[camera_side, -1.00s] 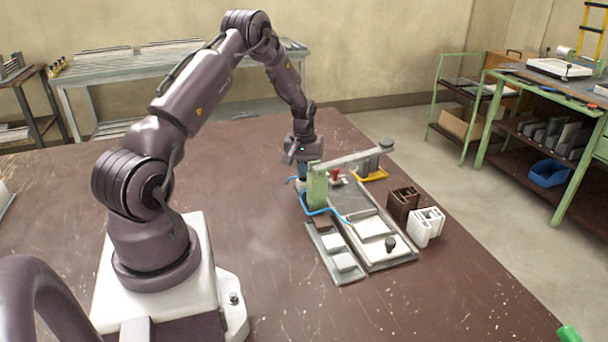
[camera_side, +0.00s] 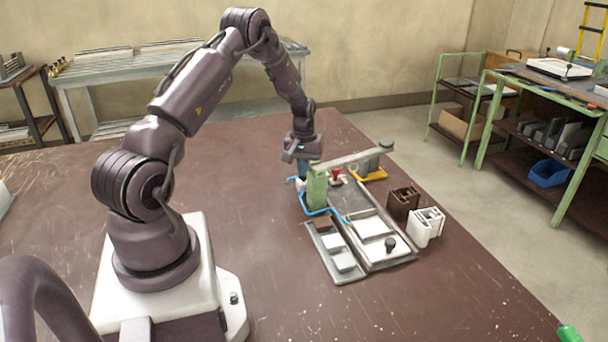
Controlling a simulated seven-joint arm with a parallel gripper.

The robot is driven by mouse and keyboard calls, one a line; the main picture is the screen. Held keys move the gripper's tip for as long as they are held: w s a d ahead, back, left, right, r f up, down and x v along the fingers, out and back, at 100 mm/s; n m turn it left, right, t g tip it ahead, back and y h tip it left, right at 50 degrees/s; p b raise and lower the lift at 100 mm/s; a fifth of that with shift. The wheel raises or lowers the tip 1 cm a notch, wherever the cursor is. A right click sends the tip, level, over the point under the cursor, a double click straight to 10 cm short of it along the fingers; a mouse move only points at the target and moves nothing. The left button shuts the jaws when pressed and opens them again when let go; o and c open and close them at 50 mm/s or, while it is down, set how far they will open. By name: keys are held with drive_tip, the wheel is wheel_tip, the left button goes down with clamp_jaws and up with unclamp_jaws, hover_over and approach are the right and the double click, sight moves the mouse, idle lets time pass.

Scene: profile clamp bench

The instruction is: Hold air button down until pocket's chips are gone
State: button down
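My gripper (camera_side: 303,170) points down at the far end of the bench fixture, just behind the green upright block (camera_side: 317,187). Its fingertips are small and partly hidden by that block, so I cannot tell whether they are open or shut. A small white part (camera_side: 300,184) shows below the gripper, left of the block. I cannot tell whether it is the air button or whether the gripper touches it. A blue air hose (camera_side: 318,212) runs around the block towards the grey clamp fixture (camera_side: 372,254). The pocket and any chips are too small to make out.
A grey beam (camera_side: 345,160) reaches right from the block, near a red knob (camera_side: 336,174). A tray with pale pads (camera_side: 344,261) lies at the front left. A brown profile (camera_side: 403,202) and a white profile (camera_side: 427,226) stand to the right. The brown tabletop (camera_side: 430,300) in front is clear.

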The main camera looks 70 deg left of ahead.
drive_tip(key=shift+r, duration=2.75)
drive_tip(key=s+d+r+m+t, duration=0.2)
drive_tip(key=s+d+r+m, duration=0.2)
drive_tip(key=d+r, duration=0.4)
drive_tip(key=s+d+r+m+t, duration=0.1)
drive_tip(key=s+d+r+m, duration=0.3)
drive_tip(key=d+r, duration=0.4)
drive_tip(key=s+d+r+m+t, duration=0.2)
drive_tip(key=s+d+r+m, duration=0.2)
drive_tip(key=d, duration=1.3)
wheel_tip(320, 180, up, 4)
drive_tip(key=shift+s+d+r+t, duration=0.2)
drive_tip(key=shift+s+d+t, duration=0.1)
drive_tip(key=shift+s, duration=0.95)
